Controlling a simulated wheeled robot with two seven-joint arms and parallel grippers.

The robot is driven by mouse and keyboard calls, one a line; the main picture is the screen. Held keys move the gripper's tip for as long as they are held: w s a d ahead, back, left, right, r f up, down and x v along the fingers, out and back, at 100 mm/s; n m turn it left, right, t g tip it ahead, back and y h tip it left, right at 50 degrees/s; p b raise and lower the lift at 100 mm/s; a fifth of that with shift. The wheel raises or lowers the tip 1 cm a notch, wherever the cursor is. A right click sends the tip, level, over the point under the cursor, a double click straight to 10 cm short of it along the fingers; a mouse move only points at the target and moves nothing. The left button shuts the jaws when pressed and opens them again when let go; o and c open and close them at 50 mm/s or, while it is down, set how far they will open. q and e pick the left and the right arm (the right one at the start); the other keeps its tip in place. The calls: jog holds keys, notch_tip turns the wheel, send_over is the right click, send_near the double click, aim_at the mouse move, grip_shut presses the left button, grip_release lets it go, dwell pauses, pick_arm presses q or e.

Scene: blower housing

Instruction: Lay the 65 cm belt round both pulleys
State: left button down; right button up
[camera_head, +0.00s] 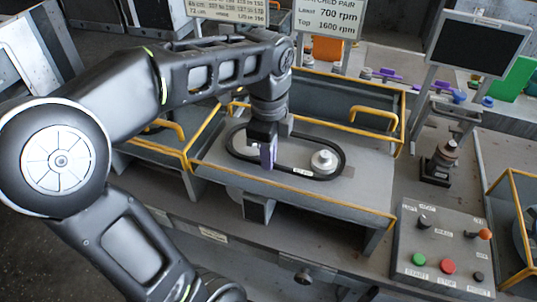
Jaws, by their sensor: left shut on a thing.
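The black belt (340,163) forms a long loop in the grey, yellow-railed housing (350,190), with a small pale label on its near run. The silver right pulley (324,161) stands inside the loop's right end, with a gap to the belt there. The left pulley is mostly hidden behind my gripper, so I cannot tell how the belt sits on it. My left gripper (268,162) points down at the left part of the loop. It is shut on the belt at the near run, though the contact is hard to see. My right gripper is not in view.
Yellow rails (374,112) rise round the housing. A control panel (444,248) with several buttons is at the lower right. A dark screen (478,44) on a stand and a sign (330,17) stand behind. Purple parts (391,77) lie on the back bench.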

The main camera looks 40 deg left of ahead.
pick_arm(q)
jog(key=shift+f, duration=0.4)
jog(key=c, duration=1.5)
grip_release()
jog(key=shift+o, duration=0.2)
jog(key=shift+r+p, duration=0.8)
jog(key=shift+r, duration=0.45)
notch_tip(320, 180, up, 5)
jog(key=p, duration=0.4)
